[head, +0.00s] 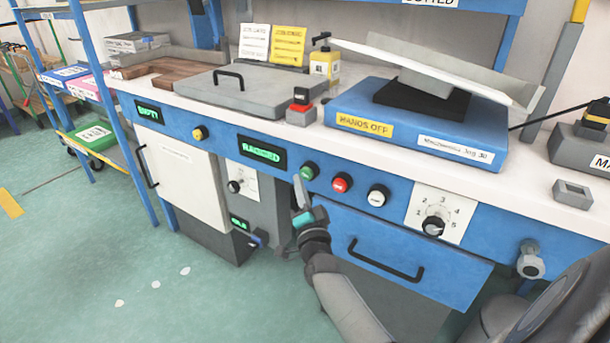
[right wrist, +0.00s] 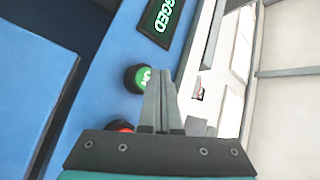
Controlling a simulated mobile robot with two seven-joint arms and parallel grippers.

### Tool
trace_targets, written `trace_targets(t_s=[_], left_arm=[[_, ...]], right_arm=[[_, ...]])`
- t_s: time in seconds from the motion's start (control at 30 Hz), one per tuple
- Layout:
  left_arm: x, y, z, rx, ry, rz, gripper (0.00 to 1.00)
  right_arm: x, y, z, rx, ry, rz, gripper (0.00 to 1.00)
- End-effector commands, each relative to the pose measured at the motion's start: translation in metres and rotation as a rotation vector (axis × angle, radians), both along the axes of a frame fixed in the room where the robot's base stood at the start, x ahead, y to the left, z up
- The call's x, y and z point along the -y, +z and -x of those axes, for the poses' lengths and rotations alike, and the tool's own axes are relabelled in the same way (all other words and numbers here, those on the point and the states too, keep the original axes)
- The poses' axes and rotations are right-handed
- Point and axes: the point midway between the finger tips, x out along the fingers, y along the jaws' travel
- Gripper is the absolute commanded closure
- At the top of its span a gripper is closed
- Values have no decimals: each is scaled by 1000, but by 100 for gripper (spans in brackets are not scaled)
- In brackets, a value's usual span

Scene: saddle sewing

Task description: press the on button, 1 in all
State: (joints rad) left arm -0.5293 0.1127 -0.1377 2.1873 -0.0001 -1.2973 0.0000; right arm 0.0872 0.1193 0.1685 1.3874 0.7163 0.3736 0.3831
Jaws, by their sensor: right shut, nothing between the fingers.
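The green on button (head: 309,171) is on the blue front panel of the bench, just right of the RAGGED display (head: 262,152). It also shows in the right wrist view (right wrist: 141,78), with white lettering on its face. My right gripper (head: 298,184) is shut and empty, just left of and below the button in the head view. In the right wrist view its closed fingers (right wrist: 161,92) point up beside the button and overlap its edge; whether they touch it I cannot tell. My left gripper is not in view.
A red button (head: 342,183) and a white button (head: 378,195) sit to the right of the green one. Further right is a numbered dial (head: 434,225). Below is a blue drawer (head: 385,255) with a protruding black handle. A white cabinet door (head: 175,165) stands left.

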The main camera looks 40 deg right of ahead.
Motion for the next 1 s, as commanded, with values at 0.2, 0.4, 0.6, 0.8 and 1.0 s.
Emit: trace_targets(t_s=[0.2,0.4,0.6,0.8,1.0], left_arm=[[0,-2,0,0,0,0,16],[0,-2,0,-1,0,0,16],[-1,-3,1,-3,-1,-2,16],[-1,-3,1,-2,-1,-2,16],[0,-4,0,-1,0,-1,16]], right_arm=[[5,0,-2,1,-1,1,100],[8,0,-3,1,-1,0,100],[8,0,-3,0,0,0,100],[9,0,-4,0,0,0,100],[11,0,-5,0,0,0,100]])
